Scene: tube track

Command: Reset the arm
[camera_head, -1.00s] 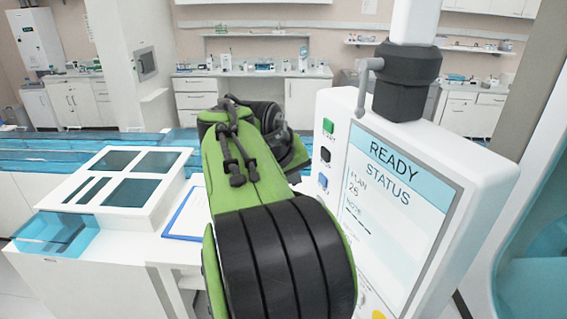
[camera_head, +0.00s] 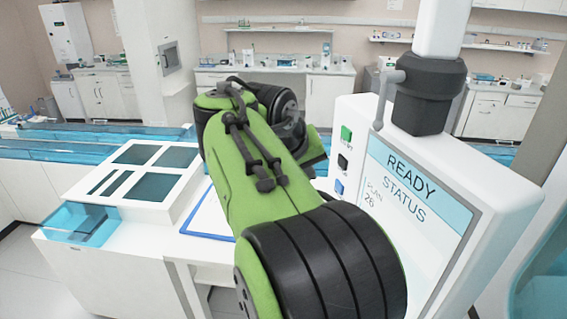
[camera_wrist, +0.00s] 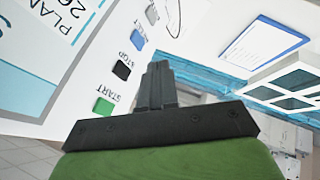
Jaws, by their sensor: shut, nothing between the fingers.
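My gripper (camera_wrist: 158,82) shows in the wrist view, its dark fingers shut together with nothing between them. The fingers point toward the side of the status screen panel, apart from or near its buttons; the exact gap cannot be told. In the head view my green and black arm is folded in front of the camera and hides the gripper. The screen panel (camera_head: 478,165) stands just right of my arm and reads "READY STATUS". Its green button (camera_wrist: 103,106), black button (camera_wrist: 121,70) and blue button (camera_wrist: 138,37) show in the wrist view.
A white unit with dark panels (camera_head: 160,185) and a blue clear bin (camera_head: 80,223) stand at left. A clipboard (camera_head: 207,218) lies beside my arm. A dark pole joint (camera_head: 428,95) rises above the screen. Benches and cabinets line the back wall; floor shows at lower left.

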